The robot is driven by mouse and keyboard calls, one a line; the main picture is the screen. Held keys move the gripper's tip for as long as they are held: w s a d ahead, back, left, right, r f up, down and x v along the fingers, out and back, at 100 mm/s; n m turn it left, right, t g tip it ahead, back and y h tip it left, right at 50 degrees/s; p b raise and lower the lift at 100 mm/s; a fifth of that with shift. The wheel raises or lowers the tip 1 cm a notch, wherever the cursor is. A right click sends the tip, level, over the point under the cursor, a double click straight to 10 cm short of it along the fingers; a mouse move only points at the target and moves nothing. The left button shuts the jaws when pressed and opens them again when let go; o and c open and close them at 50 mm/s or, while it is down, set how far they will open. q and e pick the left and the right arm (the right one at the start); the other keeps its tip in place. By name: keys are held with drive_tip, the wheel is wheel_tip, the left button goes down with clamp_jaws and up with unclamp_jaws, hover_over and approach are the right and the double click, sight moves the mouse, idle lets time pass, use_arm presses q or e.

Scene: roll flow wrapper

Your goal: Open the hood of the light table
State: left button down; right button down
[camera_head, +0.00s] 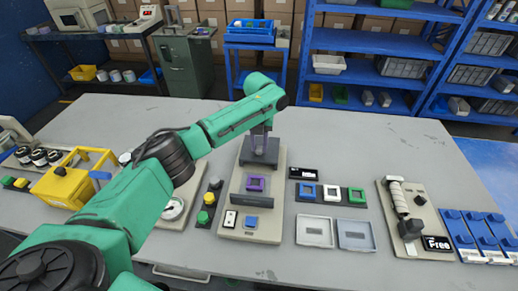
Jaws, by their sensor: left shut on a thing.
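The light table (274,192) is a long beige unit in the middle of the work table, with a purple frame (256,183) on it. Its dark grey hood (259,155) stands toward the back of the unit; its exact angle is hard to tell. My left arm reaches across from the lower left. My left gripper (262,132) points down at the hood and is shut on it; the fingertips are small and partly hidden. My right gripper is not in view.
Blue, white and green frames (331,194) lie right of the light table, with two shallow trays (315,231) in front. A button box (209,207) stands close on its left. A beige device (414,215) sits farther right. The table behind is clear.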

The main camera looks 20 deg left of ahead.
use_arm(q)
drive_tip(key=c, duration=0.6)
unclamp_jaws()
wheel_tip(320, 180, up, 15)
drive_tip(key=b, duration=0.2)
drive_tip(key=shift+f, duration=0.2)
drive_tip(key=shift+s, duration=0.1)
